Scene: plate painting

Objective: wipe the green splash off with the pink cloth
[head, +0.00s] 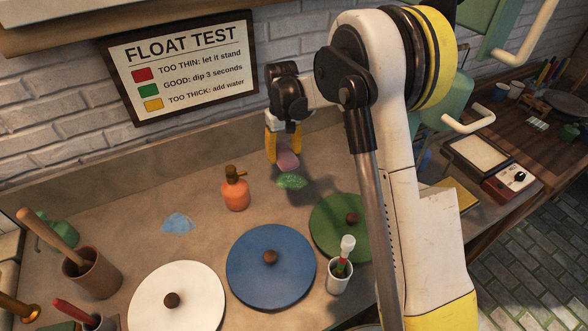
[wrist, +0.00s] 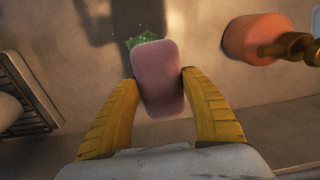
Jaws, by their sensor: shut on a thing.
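My gripper (head: 284,152) has yellow fingers and is shut on the pink cloth (head: 288,161), a rounded pink pad. In the wrist view the cloth (wrist: 158,78) sits between both fingertips of my gripper (wrist: 158,90). The green splash (head: 291,181) lies on the counter just below the cloth in the head view. In the wrist view only part of the splash (wrist: 138,40) shows past the cloth's far end; the rest is hidden behind the cloth. The cloth appears to be above the counter; I cannot tell whether it touches the splash.
An orange spray bottle (head: 235,192) stands left of the splash. A blue splash (head: 177,223) lies further left. White (head: 190,290), blue (head: 285,280) and green (head: 328,225) round lids and a white cup (head: 339,280) stand nearer. The back wall is close behind my gripper.

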